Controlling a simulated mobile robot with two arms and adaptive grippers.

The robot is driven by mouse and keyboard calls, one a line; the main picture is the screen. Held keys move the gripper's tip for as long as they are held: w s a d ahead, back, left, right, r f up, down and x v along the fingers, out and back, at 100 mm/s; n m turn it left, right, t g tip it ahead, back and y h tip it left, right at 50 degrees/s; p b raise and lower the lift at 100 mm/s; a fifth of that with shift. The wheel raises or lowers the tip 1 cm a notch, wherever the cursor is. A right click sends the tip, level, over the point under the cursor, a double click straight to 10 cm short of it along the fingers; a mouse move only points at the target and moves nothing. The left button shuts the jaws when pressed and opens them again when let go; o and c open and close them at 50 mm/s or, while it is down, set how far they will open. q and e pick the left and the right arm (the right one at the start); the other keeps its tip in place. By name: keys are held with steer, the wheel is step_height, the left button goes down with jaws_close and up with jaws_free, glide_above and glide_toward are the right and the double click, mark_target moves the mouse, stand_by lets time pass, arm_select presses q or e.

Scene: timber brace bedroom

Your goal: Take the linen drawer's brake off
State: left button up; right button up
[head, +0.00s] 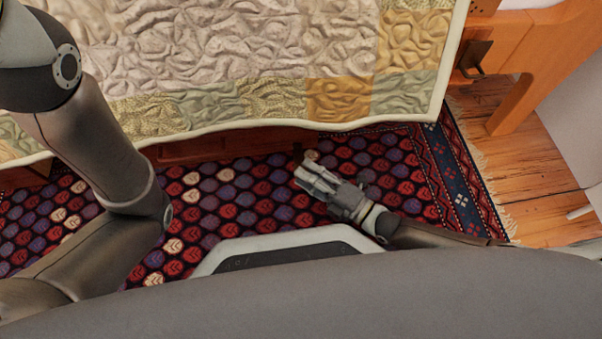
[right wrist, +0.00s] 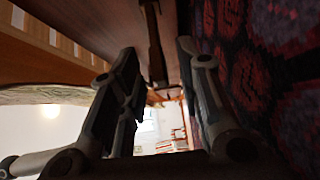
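The linen drawer (head: 230,148) shows as a strip of reddish-brown wood under the bed's front edge in the head view. In the right wrist view its dark wooden face (right wrist: 105,22) fills the top. A narrow brown bar (right wrist: 155,45) stands out along that face, ahead of and between my right fingers; I cannot tell surely whether it is the brake lever. My right gripper (head: 311,177) is low over the rug, close to the drawer front, with its fingers apart and nothing visibly held. My left arm comes in at the left; its gripper is out of view.
A bed with a patchwork quilt (head: 345,100) overhangs the drawer. A patterned rug (head: 240,195) covers the floor in front. A slanted timber brace (head: 535,75) and a dark metal bracket (head: 475,58) stand at the right, beside bare floorboards (head: 530,180).

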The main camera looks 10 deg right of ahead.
steer(key=shift+b+x, duration=0.35)
steer(key=shift+x, duration=0.85)
jaws_close()
